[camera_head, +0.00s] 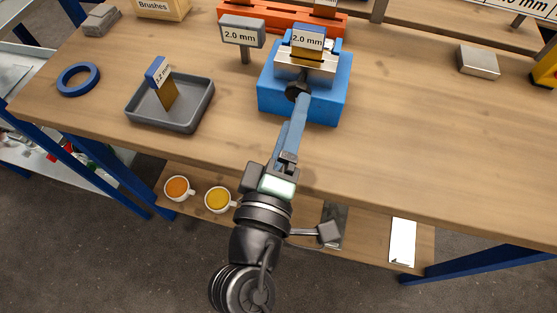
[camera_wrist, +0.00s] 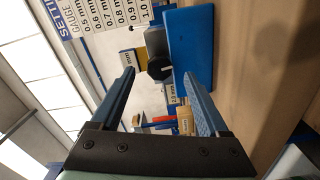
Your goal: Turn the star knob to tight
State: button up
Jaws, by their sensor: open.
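The dark star knob (camera_head: 297,88) sticks out of the front of a blue fixture (camera_head: 335,103) on the bench. It also shows in the wrist view (camera_wrist: 160,68), framed between my two fingertips. My gripper (camera_head: 301,103) is open, its blue fingers pointing at the knob from the front. The fingertips are close to the knob; I cannot tell whether they reach around it or touch it. The knob's back side is hidden.
A 2.0 mm sign (camera_head: 242,32) stands left of the fixture. A grey tray (camera_head: 190,125) holds another blue-topped gauge (camera_head: 160,78). A blue tape ring (camera_head: 78,80) lies at left, a metal block (camera_head: 478,62) at right. The bench's right front is clear.

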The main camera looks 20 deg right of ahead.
jog(key=v, duration=0.9)
jog(key=shift+b, duration=0.45)
jog(key=shift+w, duration=0.1)
jog(key=w+a+r+m+t+y, duration=0.1)
jog(key=w+r+m+t+y, duration=0.15)
jog(key=w+r, duration=0.5)
jog(key=w+a+r+m+t+y, duration=0.1)
jog(key=w+a+r+m+t, duration=0.2)
jog(key=r, duration=0.7)
jog(key=s+a+r+m+t+y+p, duration=0.1)
jog(key=r+t+y+p, duration=0.2)
jog(key=r, duration=1.5)
jog(key=s+a+r+m+t+y+p, duration=0.1)
jog(key=s+r+t+y+p, duration=0.1)
jog(key=r+p, duration=1)
notch_tip(320, 180, up, 7)
jog(key=shift+s+a+t+y, duration=0.2)
jog(key=shift+t+y, duration=0.55)
jog(key=shift+t, duration=0.2)
jog(key=shift+m, duration=0.25)
